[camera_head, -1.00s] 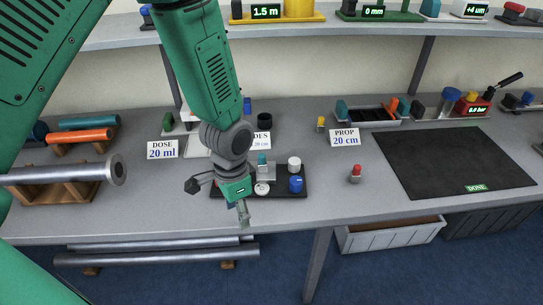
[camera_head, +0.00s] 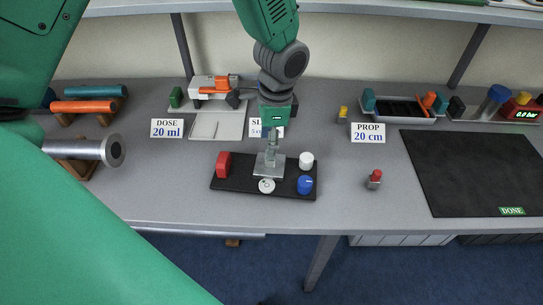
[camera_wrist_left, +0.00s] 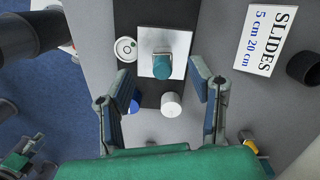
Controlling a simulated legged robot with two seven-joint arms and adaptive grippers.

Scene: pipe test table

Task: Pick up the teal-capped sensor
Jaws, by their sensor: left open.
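The teal-capped sensor (camera_wrist_left: 163,64) stands on a square metal plate (camera_wrist_left: 178,42) in the left wrist view, ahead of my left gripper (camera_wrist_left: 160,76). The gripper's two fingers are spread apart and empty, one on each side of the line to the teal cap. In the head view my left gripper (camera_head: 271,150) points down over the metal plate (camera_head: 268,168) on the black tray (camera_head: 232,187). There the gripper hides the teal cap. From these views I cannot tell the exact gap between fingertips and cap. My right gripper is not in view.
On the tray sit a red part (camera_head: 223,164), a white round dial (camera_head: 266,186), a white cap (camera_head: 306,160) and a blue cap (camera_head: 305,185). A red-topped piece (camera_head: 375,179) stands to the right. A black mat (camera_head: 465,170) lies farther right. A flanged pipe (camera_head: 85,151) is at left.

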